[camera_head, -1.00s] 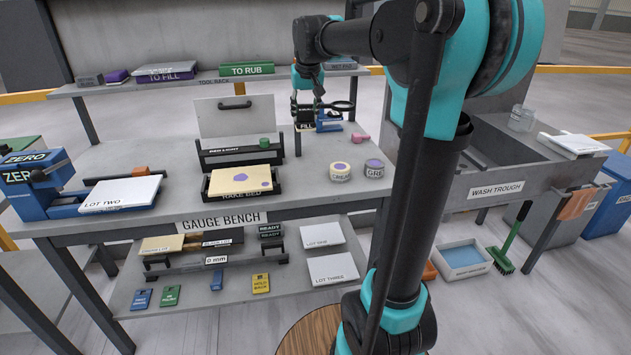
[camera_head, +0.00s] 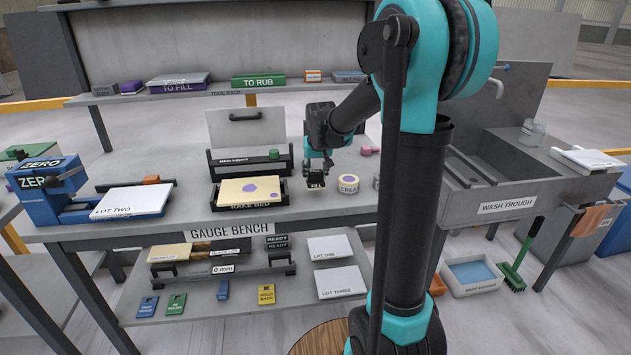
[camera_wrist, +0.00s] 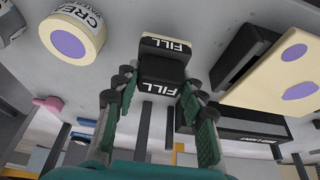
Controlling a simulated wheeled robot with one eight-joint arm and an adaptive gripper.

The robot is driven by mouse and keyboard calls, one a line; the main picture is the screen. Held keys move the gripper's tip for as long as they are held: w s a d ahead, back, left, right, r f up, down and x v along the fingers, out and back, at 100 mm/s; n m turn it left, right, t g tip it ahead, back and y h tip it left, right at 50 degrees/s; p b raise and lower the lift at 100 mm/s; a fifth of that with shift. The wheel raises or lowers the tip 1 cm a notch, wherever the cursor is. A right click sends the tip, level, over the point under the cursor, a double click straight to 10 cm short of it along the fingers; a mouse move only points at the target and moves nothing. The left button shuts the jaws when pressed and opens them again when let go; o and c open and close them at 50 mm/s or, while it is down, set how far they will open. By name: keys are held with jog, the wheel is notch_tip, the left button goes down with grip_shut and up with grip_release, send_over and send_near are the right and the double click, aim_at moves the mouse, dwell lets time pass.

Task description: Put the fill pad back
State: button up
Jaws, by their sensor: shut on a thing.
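In the wrist view the fill pad (camera_wrist: 163,72) sits between the fingers, label toward the camera. My gripper (camera_head: 316,172) is shut on its black grip and points down at the gauge bench, between the rake bed and the cream tin. In the wrist view my gripper (camera_wrist: 152,98) shows two green-padded fingers beside the grip. I cannot tell whether the pad touches the bench top.
The rake bed (camera_head: 222,205) bears a cream slab with purple patches, close left. The cream tin (camera_head: 348,184) stands close right, partly beside another tin. A pink object (camera_head: 369,151) lies behind. The tool rack (camera_head: 218,98) runs along the back with labelled blocks.

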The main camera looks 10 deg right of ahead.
aim_at(315, 180)
jog(key=shift+f, duration=1.45)
jog(key=shift+f, duration=0.1)
jog(key=o, duration=1.2)
jog(key=v, duration=1.2)
jog(key=s+d+f, duration=0.1)
jog(key=s+f, duration=0.5)
jog(key=s, duration=0.2)
jog(key=s+d+f, duration=0.1)
jog(key=s+f, duration=0.5)
jog(key=s, duration=0.3)
jog(key=s+d+f, duration=0.2)
jog(key=s+f, duration=0.5)
jog(key=s, duration=0.2)
